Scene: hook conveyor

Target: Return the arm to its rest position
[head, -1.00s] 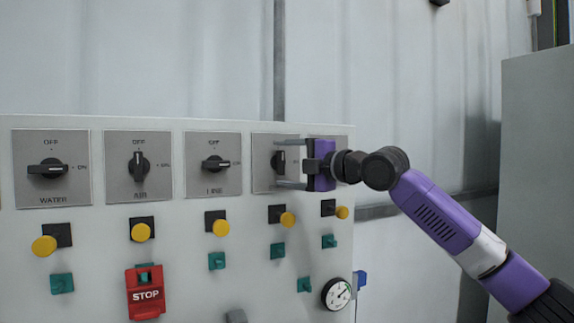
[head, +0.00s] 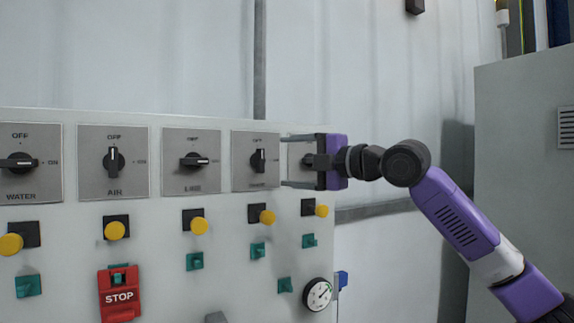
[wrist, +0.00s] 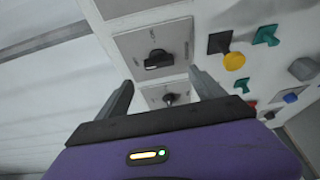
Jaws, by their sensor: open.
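My gripper (head: 300,161) is open and empty in the head view, at the right end of the control panel (head: 75,265). Its two grey fingers point left, in front of the last rotary switch (head: 307,159), which they partly hide. In the wrist view my gripper (wrist: 163,90) also shows open, with a rotary switch (wrist: 158,58) beyond its fingers and nothing between them. I cannot tell the exact gap between fingers and panel. My purple arm reaches in from the lower right.
The panel carries a row of switches, including WATER (head: 20,162), AIR (head: 113,158) and LINE (head: 193,161). Below are yellow buttons (head: 116,230), green knobs (head: 195,261), a red STOP box (head: 119,295) and a gauge (head: 318,294). A grey cabinet (head: 520,170) stands at the right.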

